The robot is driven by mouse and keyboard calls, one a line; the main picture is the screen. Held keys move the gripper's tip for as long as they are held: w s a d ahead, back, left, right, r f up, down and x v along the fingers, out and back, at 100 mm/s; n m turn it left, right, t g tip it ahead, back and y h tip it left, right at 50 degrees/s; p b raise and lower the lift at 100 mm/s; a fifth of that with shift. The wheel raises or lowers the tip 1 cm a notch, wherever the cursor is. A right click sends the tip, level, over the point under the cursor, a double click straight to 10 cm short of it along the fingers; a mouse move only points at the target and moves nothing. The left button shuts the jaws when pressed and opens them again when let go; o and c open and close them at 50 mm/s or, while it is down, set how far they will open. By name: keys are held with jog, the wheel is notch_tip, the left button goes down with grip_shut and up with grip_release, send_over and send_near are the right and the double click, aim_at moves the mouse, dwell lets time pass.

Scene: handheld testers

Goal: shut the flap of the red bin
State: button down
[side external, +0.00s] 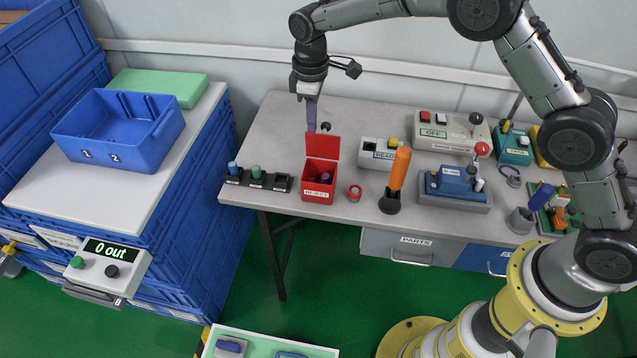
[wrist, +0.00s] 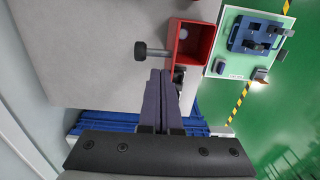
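The red bin (side external: 318,190) with a white label stands near the table's front edge. Its red flap (side external: 322,147) is open, raised at the back of the bin, and a purple item shows inside. The bin's open top also shows in the wrist view (wrist: 208,42). A black knob (wrist: 140,50) on a short stem sticks out toward the bin's flap side; it shows behind the flap in the side view (side external: 326,126). My gripper (side external: 311,128) points down behind and left of the flap, apart from the bin. Its fingers (wrist: 164,75) are together, with nothing seen between them.
A black rack (side external: 258,180) with coloured knobs stands left of the bin. A red ring-shaped part (side external: 354,192), a grey box (side external: 378,153) and an orange-handled tool (side external: 400,170) stand to the right. The tabletop behind the bin is mostly clear.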

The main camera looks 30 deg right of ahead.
jog(key=shift+s+a, duration=1)
jog(key=shift+f, duration=0.1)
dwell(0.4)
